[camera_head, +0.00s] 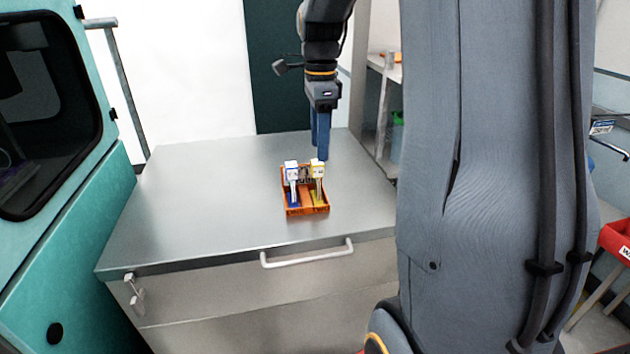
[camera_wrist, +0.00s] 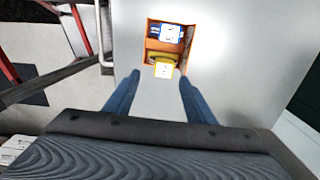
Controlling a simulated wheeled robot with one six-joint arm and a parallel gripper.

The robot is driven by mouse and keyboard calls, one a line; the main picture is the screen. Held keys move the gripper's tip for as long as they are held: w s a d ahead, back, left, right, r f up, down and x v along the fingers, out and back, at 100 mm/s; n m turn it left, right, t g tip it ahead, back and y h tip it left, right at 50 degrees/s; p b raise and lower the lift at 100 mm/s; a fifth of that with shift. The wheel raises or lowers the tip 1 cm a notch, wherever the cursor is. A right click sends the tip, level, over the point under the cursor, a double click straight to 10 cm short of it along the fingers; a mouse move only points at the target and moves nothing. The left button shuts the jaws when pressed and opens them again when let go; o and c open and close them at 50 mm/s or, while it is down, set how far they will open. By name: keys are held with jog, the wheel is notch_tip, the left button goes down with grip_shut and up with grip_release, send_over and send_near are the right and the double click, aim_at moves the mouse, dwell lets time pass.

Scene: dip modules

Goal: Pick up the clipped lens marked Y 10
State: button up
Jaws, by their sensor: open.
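Two clipped lenses stand in an orange tray (camera_head: 306,211) on the metal cabinet top. The one with a yellow clip (camera_head: 318,180) is on the right in the head view; the one with a blue clip (camera_head: 292,180) is on the left. Their markings are too small to read. In the wrist view the yellow one (camera_wrist: 164,69) is nearer my fingers and the blue one (camera_wrist: 170,33) is farther. My gripper (camera_head: 320,155) is open and empty, with its blue fingers above the tray's back edge. In the wrist view the fingers (camera_wrist: 152,80) are spread below the tray, with the yellow piece between their directions.
The cabinet top (camera_head: 200,200) is clear around the tray. A drawer handle (camera_head: 306,253) runs along its front. A teal machine (camera_head: 60,250) stands at the left, and shelves (camera_head: 380,110) stand behind at the right.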

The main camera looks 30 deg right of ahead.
aim_at(317, 162)
jog(key=shift+w+a+f+p, duration=0.15)
jog(key=shift+f+p, duration=0.65)
jog(key=shift+f, duration=0.85)
jog(key=shift+w+d+f+p, duration=0.15)
jog(key=shift+f+p, duration=0.6)
jog(key=shift+f, duration=0.9)
jog(key=shift+a, duration=0.1)
grip_shut()
